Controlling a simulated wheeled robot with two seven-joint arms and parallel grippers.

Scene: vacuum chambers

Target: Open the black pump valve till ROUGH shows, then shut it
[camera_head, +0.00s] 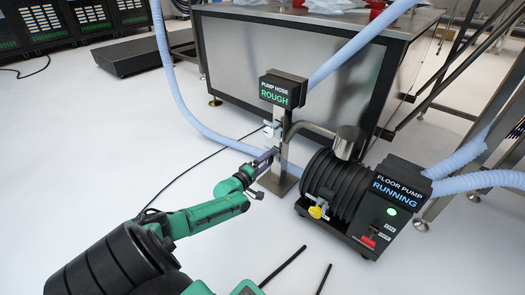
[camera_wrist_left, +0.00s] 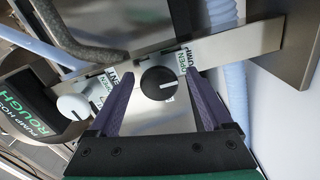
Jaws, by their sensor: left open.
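The black valve knob (camera_wrist_left: 159,84) shows in the left wrist view on a metal plate, with a white mark pointing right. A label with OPEN stands at its upper right. My left gripper (camera_wrist_left: 158,95) is open, with one purple finger on each side of the knob; I cannot tell if they touch it. In the head view my left gripper (camera_head: 265,158) is at the post, hiding the black knob. The pump hose sign (camera_head: 282,91) reads ROUGH in green.
A white knob (camera_wrist_left: 72,107) sits left of the black one in the left wrist view. The floor pump (camera_head: 335,185) stands right of the post; its panel (camera_head: 397,189) reads RUNNING. A metal-sided bench (camera_head: 290,60) is behind. Blue hoses (camera_head: 180,95) run past.

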